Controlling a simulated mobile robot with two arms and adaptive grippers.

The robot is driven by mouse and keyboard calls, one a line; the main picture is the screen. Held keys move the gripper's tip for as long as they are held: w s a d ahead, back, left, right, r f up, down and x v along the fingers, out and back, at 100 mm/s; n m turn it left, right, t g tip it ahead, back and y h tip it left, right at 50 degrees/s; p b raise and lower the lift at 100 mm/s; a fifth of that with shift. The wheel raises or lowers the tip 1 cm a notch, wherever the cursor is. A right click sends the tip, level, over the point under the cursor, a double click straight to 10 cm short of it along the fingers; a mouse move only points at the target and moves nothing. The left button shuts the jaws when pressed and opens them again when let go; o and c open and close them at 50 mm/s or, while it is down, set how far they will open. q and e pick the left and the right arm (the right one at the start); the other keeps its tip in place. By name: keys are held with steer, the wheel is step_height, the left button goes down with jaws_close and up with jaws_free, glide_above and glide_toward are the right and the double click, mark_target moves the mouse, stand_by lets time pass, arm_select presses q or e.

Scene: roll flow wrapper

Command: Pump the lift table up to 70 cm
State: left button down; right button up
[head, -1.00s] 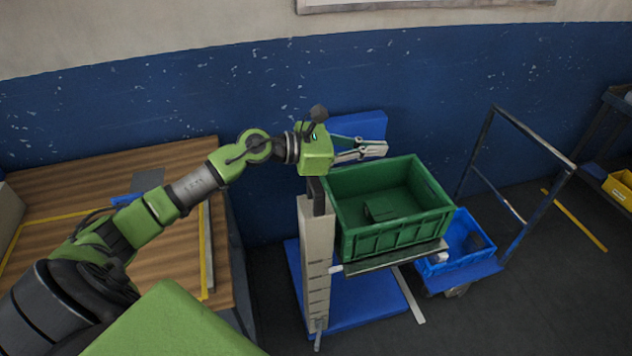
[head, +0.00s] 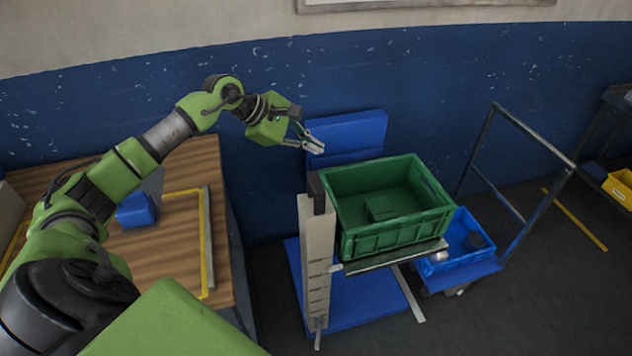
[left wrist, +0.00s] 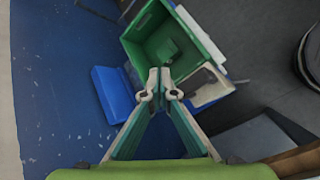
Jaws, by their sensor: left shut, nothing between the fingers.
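The lift table has a pale upright mast (head: 316,260) with dark marks and a dark cap, over a blue base (head: 365,312). A green crate (head: 400,237) sits level on its raised platform (head: 390,259). A small dark item lies inside the crate. My left gripper (head: 314,146) is shut and empty, above and behind the mast top, apart from the crate. In the left wrist view its fingertips (left wrist: 160,88) meet in front of the green crate (left wrist: 150,25). I cannot read the mast's height marks. My right gripper is not in view.
A blue panel (head: 347,132) stands behind the crate against the wall. A blue crate (head: 440,265) sits on a cart with a tall dark handle (head: 533,138) at right. A wooden bench (head: 180,250) with a blue block (head: 136,211) is at left.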

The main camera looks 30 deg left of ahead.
arm_select(q)
steer(key=b, duration=0.3)
glide_above(313, 182)
step_height(313, 182, down, 7)
steer(key=shift+d+f, duration=0.1)
steer(key=shift+f+b, duration=0.55)
steer(key=shift+b, duration=0.15)
stand_by(0.5)
steer(key=shift+f+b, duration=0.4)
steer(key=shift+b, duration=0.25)
